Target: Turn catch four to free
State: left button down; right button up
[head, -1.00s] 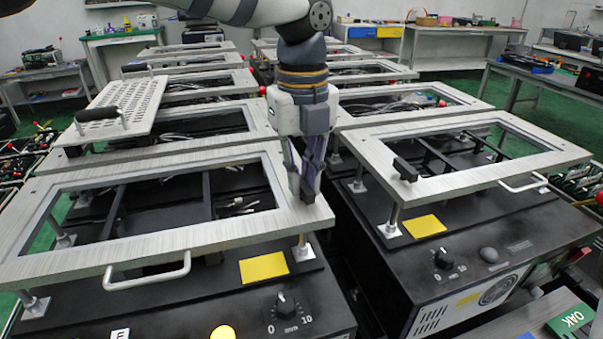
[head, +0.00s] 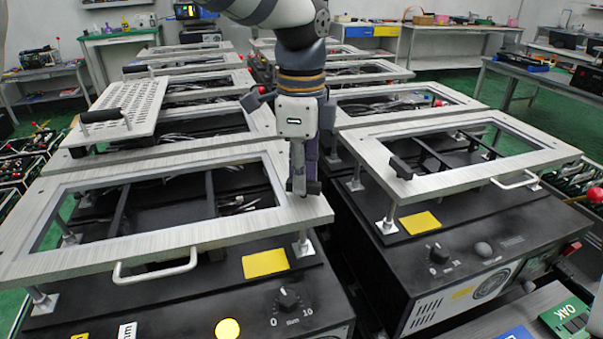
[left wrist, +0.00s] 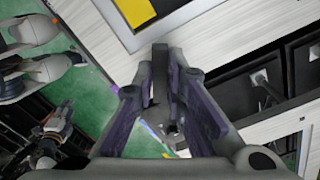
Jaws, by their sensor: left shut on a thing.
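My left gripper (head: 304,188) points down at the right front corner of the left metal frame (head: 160,254). In the left wrist view its two fingers stand on both sides of a dark catch (left wrist: 160,72) and are shut on it. In the head view the fingers largely hide this catch. Another dark catch (head: 402,168) sits on the left side of the right metal frame (head: 440,187), apart from the gripper. I cannot read a number on either catch. My right gripper is not in view.
Black bases with dials (head: 287,300) and yellow plates (head: 265,263) stand under the frames. A front handle (head: 155,267) sticks out of the left frame. A perforated plate (head: 125,108) lies behind. A narrow gap separates the two rows of fixtures.

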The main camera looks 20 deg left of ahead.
pick_arm(q)
jog(key=n, duration=0.5)
jog(key=shift+s+n, duration=0.1)
jog(key=shift+n, duration=0.3)
dwell(0.4)
jog(key=c, duration=1.6)
grip_release()
jog(key=shift+c, duration=0.2)
notch_tip(320, 180, up, 12)
